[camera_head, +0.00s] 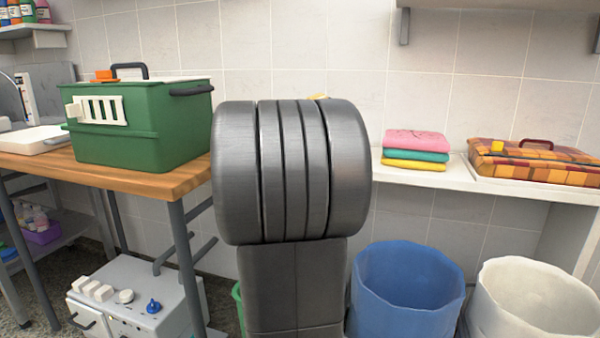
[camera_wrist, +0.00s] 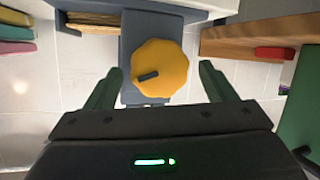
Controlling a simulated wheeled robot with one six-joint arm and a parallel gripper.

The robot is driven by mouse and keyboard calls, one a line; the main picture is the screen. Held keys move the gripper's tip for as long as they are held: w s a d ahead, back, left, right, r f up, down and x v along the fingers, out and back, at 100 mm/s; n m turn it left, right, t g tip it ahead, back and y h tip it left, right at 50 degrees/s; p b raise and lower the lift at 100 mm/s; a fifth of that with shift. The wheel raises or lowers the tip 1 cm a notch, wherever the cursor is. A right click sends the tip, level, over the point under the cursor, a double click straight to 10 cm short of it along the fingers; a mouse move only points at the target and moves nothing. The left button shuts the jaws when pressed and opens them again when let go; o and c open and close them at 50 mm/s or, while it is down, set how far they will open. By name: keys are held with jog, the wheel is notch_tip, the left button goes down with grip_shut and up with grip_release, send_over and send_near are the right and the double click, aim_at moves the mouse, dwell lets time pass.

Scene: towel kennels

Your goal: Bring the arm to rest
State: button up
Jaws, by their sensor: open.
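In the head view, my large dark grey arm link fills the middle and hides my gripper. In the wrist view, my gripper (camera_wrist: 161,70) is open, with its two dark green fingers spread wide apart. A round yellow thing (camera_wrist: 170,62) with a short dark bar shows in the gap between the fingers, against a blue-grey upright shape (camera_wrist: 142,24). No finger visibly touches it, and its distance is hard to tell.
A green carrier (camera_head: 140,135) stands on a wooden table (camera_head: 160,184) at left. Folded pink, teal and yellow towels (camera_head: 415,150) and a checked case (camera_head: 535,162) lie on the right shelf. Blue (camera_head: 408,295) and white (camera_head: 530,310) bins stand below. A white appliance (camera_head: 130,295) sits low at left.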

jog(key=shift+w+a+n+g+h+p, duration=0.1)
jog(key=shift+a+n+g+h+p, duration=0.2)
jog(key=shift+n+h+p, duration=0.8)
jog(key=shift+w+a+n+g+h+p, duration=0.1)
jog(key=shift+n+g+h+p, duration=0.35)
jog(key=shift+n+h+p, duration=0.65)
jog(key=shift+a+n+g+h+p, duration=0.15)
jog(key=shift+n+g+h+p, duration=0.4)
jog(key=shift+n+p, duration=0.95)
jog(key=shift+d+h, duration=0.1)
jog(key=shift+h, duration=0.15)
